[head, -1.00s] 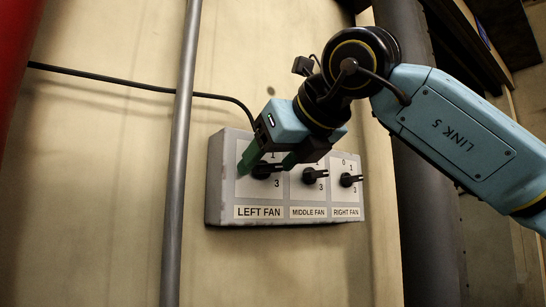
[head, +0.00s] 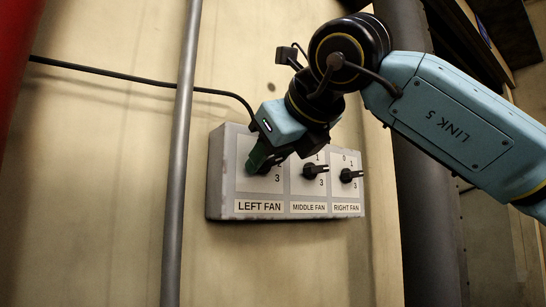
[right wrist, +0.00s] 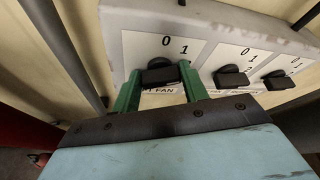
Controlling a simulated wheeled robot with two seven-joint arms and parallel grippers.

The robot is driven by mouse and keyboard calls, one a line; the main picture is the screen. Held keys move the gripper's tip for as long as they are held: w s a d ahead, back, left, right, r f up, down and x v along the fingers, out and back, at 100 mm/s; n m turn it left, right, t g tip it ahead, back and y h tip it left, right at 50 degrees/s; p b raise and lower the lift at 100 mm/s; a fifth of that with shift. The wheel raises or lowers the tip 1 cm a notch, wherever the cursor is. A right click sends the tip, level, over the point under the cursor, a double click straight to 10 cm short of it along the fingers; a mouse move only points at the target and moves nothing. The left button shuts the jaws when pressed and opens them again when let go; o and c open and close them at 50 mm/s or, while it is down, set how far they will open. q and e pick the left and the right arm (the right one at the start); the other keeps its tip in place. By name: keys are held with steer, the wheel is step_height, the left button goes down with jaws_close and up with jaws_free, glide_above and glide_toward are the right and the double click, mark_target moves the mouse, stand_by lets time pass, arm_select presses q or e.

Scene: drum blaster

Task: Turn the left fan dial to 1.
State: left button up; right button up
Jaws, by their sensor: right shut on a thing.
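The grey switch box (head: 215,185) is on the wall with three black dials. The left fan dial (right wrist: 160,74) sits between the two green fingers of my right gripper (right wrist: 160,88) in the right wrist view. In the head view my right gripper (head: 262,160) covers most of that dial, above the LEFT FAN label (head: 260,206). The gripper is shut on the dial. The digits 0 and 1 show above it in the wrist view. Which number the dial points to is unclear. My left gripper is not in view.
The middle fan dial (head: 315,170) and right fan dial (head: 350,175) are close to the right of my gripper. A vertical grey pipe (head: 180,160) runs left of the box. A black cable (head: 110,80) crosses the wall to the box.

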steer(key=n+t+b, duration=0.1)
steer(key=n+t+h+b, duration=0.1)
steer(key=n, duration=0.1)
steer(key=shift+s+a+f, duration=0.1)
steer(key=shift+s+a, duration=0.05)
steer(key=shift+a, duration=0.05)
steer(key=shift+n+h, duration=0.3)
steer(key=shift+n, duration=0.1)
stand_by(0.3)
steer(key=o, duration=1)
steer(key=shift+s, duration=0.1)
steer(key=b+v, duration=0.4)
steer(key=v, duration=0.9)
steer(key=shift+s+d, duration=0.1)
steer(key=shift+s, duration=0.05)
